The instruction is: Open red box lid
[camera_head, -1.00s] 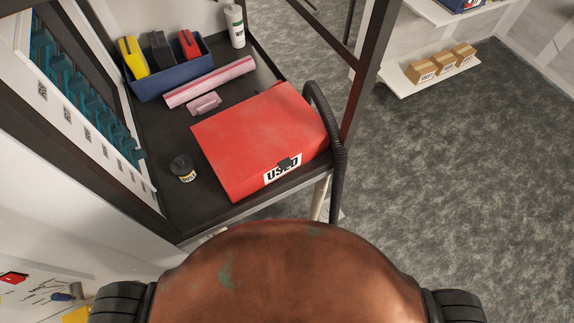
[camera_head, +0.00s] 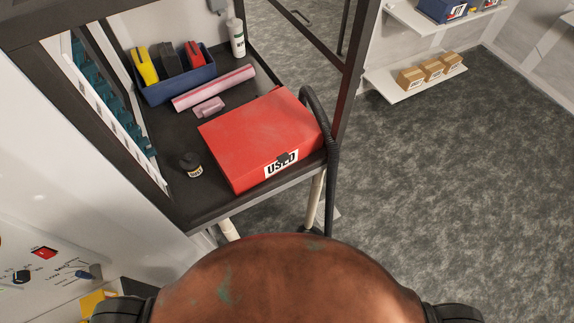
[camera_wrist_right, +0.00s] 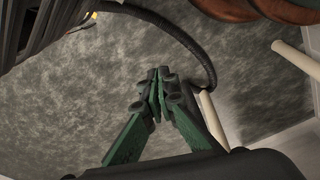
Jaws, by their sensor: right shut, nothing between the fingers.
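The red box (camera_head: 262,135) sits on the dark bench top near its front right corner. Its lid is down, and a white "USED" label with a dark latch is on the front face. My right gripper (camera_wrist_right: 160,76) shows in the right wrist view, with its green fingers together and nothing between them. It hangs over grey floor, apart from the box, which I cannot make out in that view. Neither gripper shows in the head view.
A black hose (camera_head: 332,150) runs along the box's right side. Grey floor is open at right.

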